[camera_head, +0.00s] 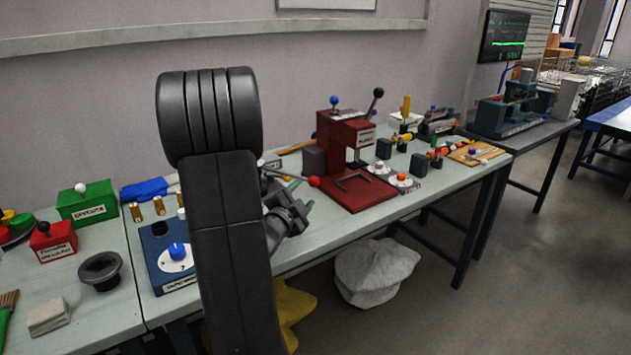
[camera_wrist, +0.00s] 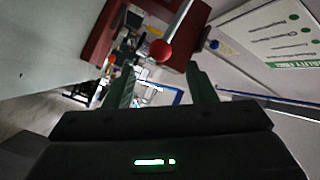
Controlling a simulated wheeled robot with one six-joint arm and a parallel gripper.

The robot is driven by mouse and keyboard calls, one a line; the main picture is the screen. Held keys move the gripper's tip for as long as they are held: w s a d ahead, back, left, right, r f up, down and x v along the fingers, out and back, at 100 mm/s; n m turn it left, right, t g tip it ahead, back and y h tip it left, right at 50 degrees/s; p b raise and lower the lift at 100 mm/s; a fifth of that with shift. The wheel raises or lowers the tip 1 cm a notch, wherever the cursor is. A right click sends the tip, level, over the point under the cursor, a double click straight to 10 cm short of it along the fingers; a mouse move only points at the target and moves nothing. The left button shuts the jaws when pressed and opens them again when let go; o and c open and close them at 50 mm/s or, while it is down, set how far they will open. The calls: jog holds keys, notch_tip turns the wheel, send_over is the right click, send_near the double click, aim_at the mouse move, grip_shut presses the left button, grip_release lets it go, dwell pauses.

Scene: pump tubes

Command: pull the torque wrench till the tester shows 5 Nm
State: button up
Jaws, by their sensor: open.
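A thin grey bar with a red ball at its end, which looks like the torque wrench (camera_head: 314,182), sticks out to the right from behind my arm in the head view. Its other end and whatever it is fixed to are hidden by my arm. In the wrist view the red ball (camera_wrist: 160,50) is ahead of the fingertips, between their lines, with the bar running up and right. My gripper (camera_head: 300,197) is open and empty, close to the ball; both green fingers show in the wrist view (camera_wrist: 160,88). I cannot make out a tester reading.
A dark red press (camera_head: 340,140) stands on the bench just right of the ball. A blue box with a dial (camera_head: 160,275) is left of my arm. Green (camera_head: 88,204) and red (camera_head: 54,243) boxes sit further left. A wall screen (camera_head: 503,37) shows a green line.

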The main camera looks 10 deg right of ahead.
aim_at(311, 184)
jog(key=p+x, duration=0.1)
jog(key=x, duration=0.7)
jog(key=shift+w+d, duration=0.2)
grip_shut()
jog(key=shift+s+a, duration=0.1)
jog(key=shift+a, duration=0.05)
